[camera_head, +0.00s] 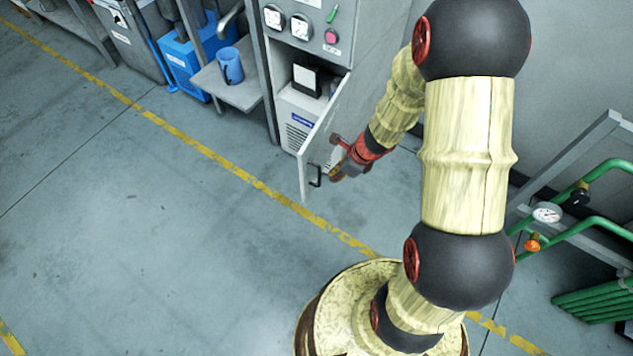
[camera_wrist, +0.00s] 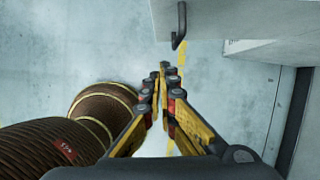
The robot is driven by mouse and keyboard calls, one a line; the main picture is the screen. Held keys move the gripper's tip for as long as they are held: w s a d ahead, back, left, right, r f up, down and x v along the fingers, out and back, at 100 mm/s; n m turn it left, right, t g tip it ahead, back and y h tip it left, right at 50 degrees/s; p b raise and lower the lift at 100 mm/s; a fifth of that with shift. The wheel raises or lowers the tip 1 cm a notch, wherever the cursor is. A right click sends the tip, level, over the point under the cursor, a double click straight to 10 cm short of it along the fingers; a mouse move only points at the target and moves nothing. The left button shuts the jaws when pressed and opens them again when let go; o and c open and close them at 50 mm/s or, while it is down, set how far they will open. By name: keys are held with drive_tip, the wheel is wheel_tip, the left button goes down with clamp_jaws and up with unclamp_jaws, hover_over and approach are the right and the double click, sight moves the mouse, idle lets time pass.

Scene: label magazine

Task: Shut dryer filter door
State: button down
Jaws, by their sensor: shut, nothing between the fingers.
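The dryer filter door (camera_head: 323,135) is a thin grey panel that stands wide open from the right side of the grey cabinet (camera_head: 365,55). Its black handle (camera_head: 316,178) is near the free edge, on the side facing my arm. My gripper (camera_head: 335,177) is shut and empty, just right of the handle on that same side. In the wrist view the closed fingertips (camera_wrist: 164,68) point towards the door (camera_wrist: 240,18), with the handle (camera_wrist: 180,26) just beyond them. A small gap shows between fingertips and handle; contact with the panel cannot be told.
Inside the cabinet are a dark box with a white face (camera_head: 307,79) and a white vented unit (camera_head: 297,125). A shelf with a blue mug (camera_head: 230,66) stands left of it. Green pipes (camera_head: 590,225) and a gauge are at right. The floor in front is clear.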

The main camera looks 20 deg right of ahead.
drive_tip(key=w+a+f+b, duration=0.5)
drive_tip(key=f, duration=0.4)
drive_tip(key=shift+w+a+b, duration=0.25)
drive_tip(key=shift+b, duration=0.1)
drive_tip(key=shift+a, duration=0.1)
